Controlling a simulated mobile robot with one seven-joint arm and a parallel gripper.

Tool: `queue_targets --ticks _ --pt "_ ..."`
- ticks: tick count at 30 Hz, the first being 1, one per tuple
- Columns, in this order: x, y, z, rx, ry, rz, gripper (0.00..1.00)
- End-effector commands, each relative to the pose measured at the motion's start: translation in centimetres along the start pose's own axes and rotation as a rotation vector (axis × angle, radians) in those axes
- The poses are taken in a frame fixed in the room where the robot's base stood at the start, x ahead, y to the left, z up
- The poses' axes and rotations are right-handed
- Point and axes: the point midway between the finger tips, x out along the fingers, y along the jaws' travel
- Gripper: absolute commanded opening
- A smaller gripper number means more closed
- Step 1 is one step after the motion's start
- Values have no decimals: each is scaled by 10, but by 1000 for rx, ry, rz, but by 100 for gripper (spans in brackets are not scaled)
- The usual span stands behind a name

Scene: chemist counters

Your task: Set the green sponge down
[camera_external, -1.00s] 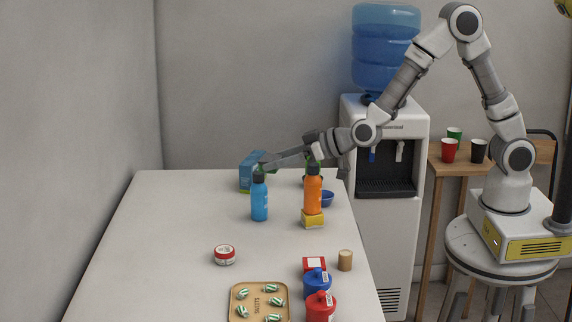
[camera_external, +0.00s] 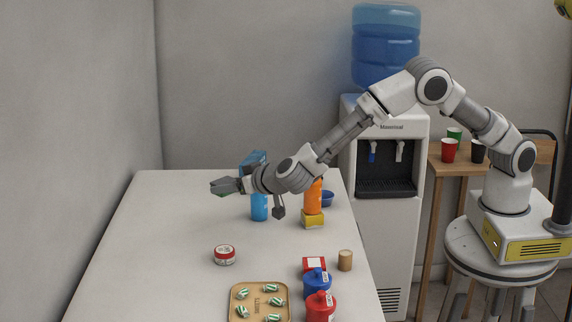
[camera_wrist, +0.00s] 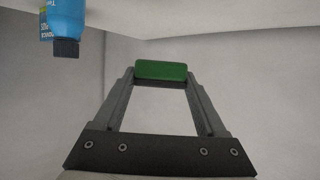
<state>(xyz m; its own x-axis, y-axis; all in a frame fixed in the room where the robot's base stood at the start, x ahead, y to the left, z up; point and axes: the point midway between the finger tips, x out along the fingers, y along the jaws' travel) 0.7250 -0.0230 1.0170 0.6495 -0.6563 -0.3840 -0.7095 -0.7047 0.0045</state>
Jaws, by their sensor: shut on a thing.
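The green sponge (camera_wrist: 161,70) is held between the fingertips of my gripper (camera_wrist: 160,84) in the wrist view. In the external view my gripper (camera_external: 220,187) is above the left part of the white table, with only a little green showing at its tips. The sponge is mostly hidden by the fingers there. It appears to be off the tabletop, though the exact height is hard to tell.
A blue bottle (camera_external: 260,210), partly hidden by my arm, stands close right; it shows inverted in the wrist view (camera_wrist: 67,20). An orange bottle (camera_external: 313,198), yellow block (camera_external: 312,220), red-white tin (camera_external: 224,256) and tray (camera_external: 236,312) are nearby. The left table is clear.

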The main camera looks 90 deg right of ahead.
Motion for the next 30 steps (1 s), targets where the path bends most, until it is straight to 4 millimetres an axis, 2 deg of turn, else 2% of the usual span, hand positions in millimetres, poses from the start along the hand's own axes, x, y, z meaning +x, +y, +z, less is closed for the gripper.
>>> queue_targets --ticks 12,19,24,30 --pt "26 -1 64 -1 1 -4 21" --pt "34 -1 81 1 2 -3 21" --pt "42 -1 103 0 2 -4 21" --pt "44 -1 106 4 2 -4 21"
